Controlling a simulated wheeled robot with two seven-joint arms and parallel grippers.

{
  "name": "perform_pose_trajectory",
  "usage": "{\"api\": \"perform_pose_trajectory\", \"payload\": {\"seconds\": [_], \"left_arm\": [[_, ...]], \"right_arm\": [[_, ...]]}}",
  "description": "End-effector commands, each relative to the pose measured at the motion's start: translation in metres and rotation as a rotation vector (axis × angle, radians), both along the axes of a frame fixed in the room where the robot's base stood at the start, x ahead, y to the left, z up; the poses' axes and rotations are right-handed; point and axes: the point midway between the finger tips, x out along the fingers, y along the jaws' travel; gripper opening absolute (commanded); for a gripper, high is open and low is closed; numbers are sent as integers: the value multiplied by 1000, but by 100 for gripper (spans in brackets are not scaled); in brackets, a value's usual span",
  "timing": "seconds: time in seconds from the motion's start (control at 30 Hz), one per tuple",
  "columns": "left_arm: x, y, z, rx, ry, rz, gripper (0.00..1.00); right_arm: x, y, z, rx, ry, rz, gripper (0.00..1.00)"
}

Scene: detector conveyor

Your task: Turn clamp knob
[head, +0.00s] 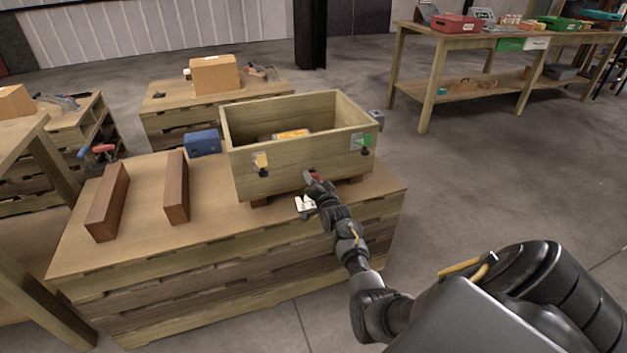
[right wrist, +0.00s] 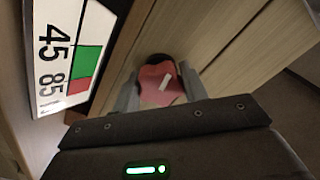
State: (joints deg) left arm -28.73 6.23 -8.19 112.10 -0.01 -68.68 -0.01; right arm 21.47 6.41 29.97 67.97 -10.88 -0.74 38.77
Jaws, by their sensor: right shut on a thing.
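The red clamp knob (right wrist: 158,84) shows in the right wrist view, with a slanted white mark on its face. My right gripper (right wrist: 160,92) is shut on the knob, with one grey finger on each side. In the head view my right gripper (head: 311,183) is at the crate's lower front. A white scale card (right wrist: 72,55) with numbers and green and red bands stands left of the knob; it also shows in the head view (head: 305,203). My left gripper is not in view.
The open wooden crate (head: 300,165) rests on blocks on a pallet-built table (head: 225,220). Two brown wooden bars (head: 108,203) and a blue box (head: 203,142) are to its left. A yellow tag (head: 262,160) and a green tag (head: 362,141) are on its front.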

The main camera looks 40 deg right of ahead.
Motion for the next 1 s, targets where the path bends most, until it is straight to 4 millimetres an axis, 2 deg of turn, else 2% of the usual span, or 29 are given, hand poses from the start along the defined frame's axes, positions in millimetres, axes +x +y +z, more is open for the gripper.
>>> {"api": "perform_pose_trajectory", "payload": {"seconds": [0.23, 0.27, 0.4, 0.77, 0.83, 1.0], "left_arm": [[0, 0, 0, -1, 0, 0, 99], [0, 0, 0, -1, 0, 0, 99], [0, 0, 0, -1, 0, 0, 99], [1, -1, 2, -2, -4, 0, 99], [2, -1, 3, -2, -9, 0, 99], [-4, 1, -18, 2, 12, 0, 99]], "right_arm": [[0, 0, 0, 0, -1, 1, 20], [0, 0, 0, -1, 0, 1, 47], [0, 0, 0, -1, 0, 1, 65], [-5, 2, 0, -1, 2, 0, 65], [-13, 5, 0, -2, 1, 0, 65], [-45, 16, 1, -1, 2, 0, 65]]}}
